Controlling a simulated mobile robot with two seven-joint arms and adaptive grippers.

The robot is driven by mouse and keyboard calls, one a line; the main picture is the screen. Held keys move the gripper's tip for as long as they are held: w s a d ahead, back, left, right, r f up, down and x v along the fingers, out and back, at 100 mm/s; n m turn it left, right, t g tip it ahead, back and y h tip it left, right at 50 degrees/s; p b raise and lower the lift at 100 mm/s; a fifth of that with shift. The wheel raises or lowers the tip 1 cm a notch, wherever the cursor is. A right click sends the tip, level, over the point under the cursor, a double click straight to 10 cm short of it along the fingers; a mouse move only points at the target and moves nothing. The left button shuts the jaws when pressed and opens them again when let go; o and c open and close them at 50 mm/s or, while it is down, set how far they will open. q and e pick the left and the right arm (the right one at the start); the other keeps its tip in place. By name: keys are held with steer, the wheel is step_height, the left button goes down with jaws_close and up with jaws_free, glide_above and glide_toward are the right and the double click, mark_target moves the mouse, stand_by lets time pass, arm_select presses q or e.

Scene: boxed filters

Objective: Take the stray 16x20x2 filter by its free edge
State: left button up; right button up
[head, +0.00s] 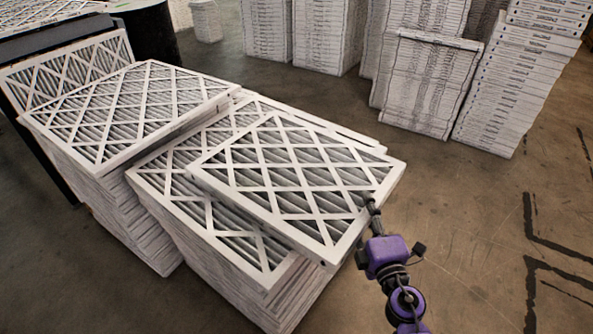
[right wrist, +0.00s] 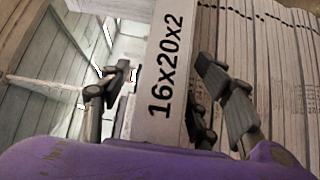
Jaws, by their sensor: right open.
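The stray 16x20x2 filter (head: 290,165) is a white-framed pleated panel with a diagonal lattice. It lies askew on top of the middle stack, its near right edge jutting past the filters below. My right gripper (head: 371,212) is at that edge, coming from the lower right. In the right wrist view, the filter's white edge (right wrist: 165,80), printed "16x20x2", stands between the two open fingers of the gripper (right wrist: 162,88). One finger is on each side; whether either touches cannot be told. My left gripper is not in view.
The middle stack (head: 215,215) is directly under the stray filter. A taller filter stack (head: 135,110) stands to its left. More stacks (head: 430,85) stand at the back. The concrete floor (head: 470,220) on the right is clear, with dark markings.

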steer(key=shift+w+a+f, duration=0.1)
steer(key=shift+w, duration=0.55)
steer(key=c, duration=0.8)
jaws_close()
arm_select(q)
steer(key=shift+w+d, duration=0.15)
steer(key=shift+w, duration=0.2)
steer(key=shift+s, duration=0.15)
